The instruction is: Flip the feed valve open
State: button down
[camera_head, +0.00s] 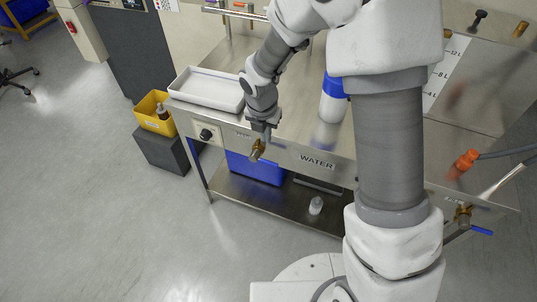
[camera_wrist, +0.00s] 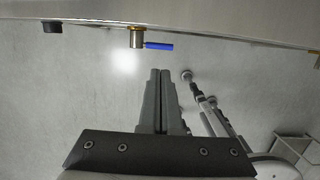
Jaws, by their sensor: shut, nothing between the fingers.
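A brass valve (camera_head: 257,150) sticks out of the front panel of the steel table, below my gripper (camera_head: 266,132) in the head view. A short label beside it is too blurred to read, so I cannot tell for sure that this is the feed valve. In the wrist view the valve (camera_wrist: 137,39) has a blue lever (camera_wrist: 159,46) that points right, along the panel edge. My gripper (camera_wrist: 160,72) is shut and empty, its fingertips apart from the lever. A second brass valve (camera_head: 463,214) with a blue lever (camera_head: 482,231) is at the right of the table.
A black knob (camera_head: 206,134) sits left of the valve. A WATER label (camera_head: 317,162) is to its right. A white tray (camera_head: 208,89) and a blue-topped bottle (camera_head: 333,105) stand on the table. A blue bin (camera_head: 255,168) is underneath. The floor in front is clear.

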aim_at(272, 164)
jog(key=shift+f, duration=0.1)
jog(key=w+f+b, duration=0.1)
jog(key=f, duration=0.8)
jog(key=w+f+b, duration=0.1)
jog(key=f, duration=0.3)
jog(key=shift+w+d+f+b, duration=0.3)
jog(key=shift+w+d, duration=0.05)
jog(key=shift+d, duration=0.05)
jog(key=shift+s+d+f+y+b, duration=0.1)
jog(key=shift+d+f+y+b, duration=0.1)
jog(key=shift+f+y+b, duration=0.25)
jog(key=shift+s+d+f+t+y+b, duration=0.1)
jog(key=shift+d+f+t+y+b, duration=0.2)
jog(key=shift+t+y, duration=0.35)
jog(key=shift+f+t+y+b, duration=0.25)
jog(key=shift+f+y+b, duration=0.45)
jog(key=shift+y, duration=0.3)
jog(key=shift+f+b, duration=1.05)
jog(key=shift+b, duration=0.35)
